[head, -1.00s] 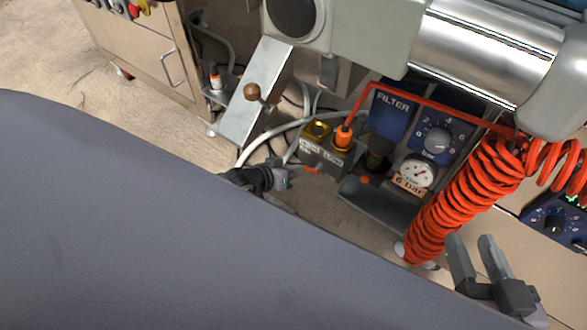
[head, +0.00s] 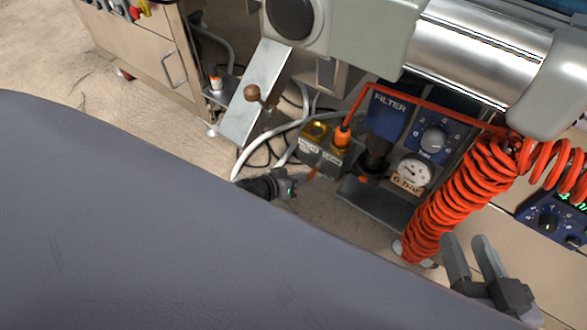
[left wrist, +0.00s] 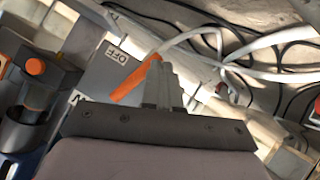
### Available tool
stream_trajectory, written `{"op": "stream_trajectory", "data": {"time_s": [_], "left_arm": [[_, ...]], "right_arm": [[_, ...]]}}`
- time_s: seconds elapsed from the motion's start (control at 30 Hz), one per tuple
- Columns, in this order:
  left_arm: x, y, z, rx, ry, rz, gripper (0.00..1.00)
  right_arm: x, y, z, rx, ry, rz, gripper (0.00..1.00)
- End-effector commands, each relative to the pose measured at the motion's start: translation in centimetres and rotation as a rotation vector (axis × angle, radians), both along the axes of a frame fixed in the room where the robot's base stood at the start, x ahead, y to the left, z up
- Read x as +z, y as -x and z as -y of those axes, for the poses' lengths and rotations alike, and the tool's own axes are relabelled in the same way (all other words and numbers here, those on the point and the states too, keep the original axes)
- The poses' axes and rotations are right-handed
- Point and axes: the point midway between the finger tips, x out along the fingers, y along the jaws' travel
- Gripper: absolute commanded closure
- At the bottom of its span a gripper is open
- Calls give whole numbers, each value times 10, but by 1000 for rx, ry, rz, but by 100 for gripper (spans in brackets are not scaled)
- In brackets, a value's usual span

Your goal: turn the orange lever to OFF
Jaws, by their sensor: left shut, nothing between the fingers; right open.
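The orange lever (left wrist: 130,80) lies slanted beside my left gripper's fingers in the left wrist view, its upper end at the fingertips; contact is unclear. It shows as a small orange strip (head: 313,173) in the head view. An OFF label (left wrist: 117,53) is on the grey block beside the lever. My left gripper (head: 297,181) is shut and empty, just below the valve block (head: 323,157); its fingers also show in the left wrist view (left wrist: 160,72). My right gripper (head: 468,250) is open and empty at the lower right.
A round pressure gauge (head: 414,171) and a blue FILTER unit (head: 388,114) stand right of the valve block. A coiled red hose (head: 455,200) hangs between the panel and my right gripper. Pale hoses (head: 250,150) run behind my left gripper.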

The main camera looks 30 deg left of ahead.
Motion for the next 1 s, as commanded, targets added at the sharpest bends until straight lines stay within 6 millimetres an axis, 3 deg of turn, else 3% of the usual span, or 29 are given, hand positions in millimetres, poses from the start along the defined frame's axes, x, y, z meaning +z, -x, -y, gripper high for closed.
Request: {"op": "stream_trajectory", "data": {"time_s": [0.27,0.7,1.0], "left_arm": [[-2,3,2,1,1,1,100],[15,3,2,1,1,1,100],[14,3,2,1,1,1,100]], "right_arm": [[-8,-3,-1,4,3,-23,57],[13,-6,-2,-2,-6,-7,57],[12,-6,-1,-2,-7,-9,57]]}}
